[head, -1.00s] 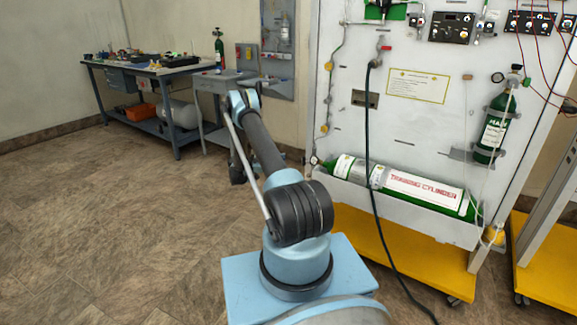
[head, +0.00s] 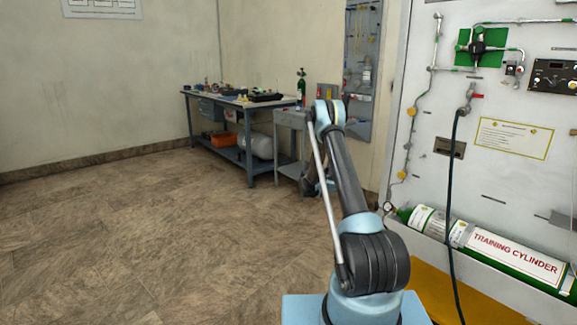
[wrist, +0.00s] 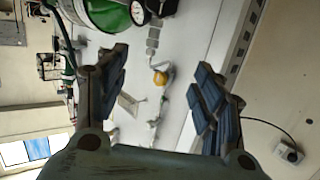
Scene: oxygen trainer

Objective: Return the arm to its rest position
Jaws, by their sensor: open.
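My arm (head: 352,190) rises from its blue base in the lower right of the head view, bent at a high elbow. Its far end hangs down behind the upper link, so the fingers are mostly hidden there. In the wrist view my gripper (wrist: 162,85) is open, with its two dark padded fingers wide apart. Nothing is held between them. A white panel with a small round brass-coloured fitting (wrist: 160,78) shows beyond the gap, and I cannot tell its distance.
The white trainer panel (head: 520,185) with the green-and-white training cylinder (head: 500,250) stands right of my arm. A dark hose (head: 449,200) hangs down its front. A workbench (head: 225,147) and a grey cart (head: 290,121) stand behind. Open tiled floor (head: 150,230) lies left.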

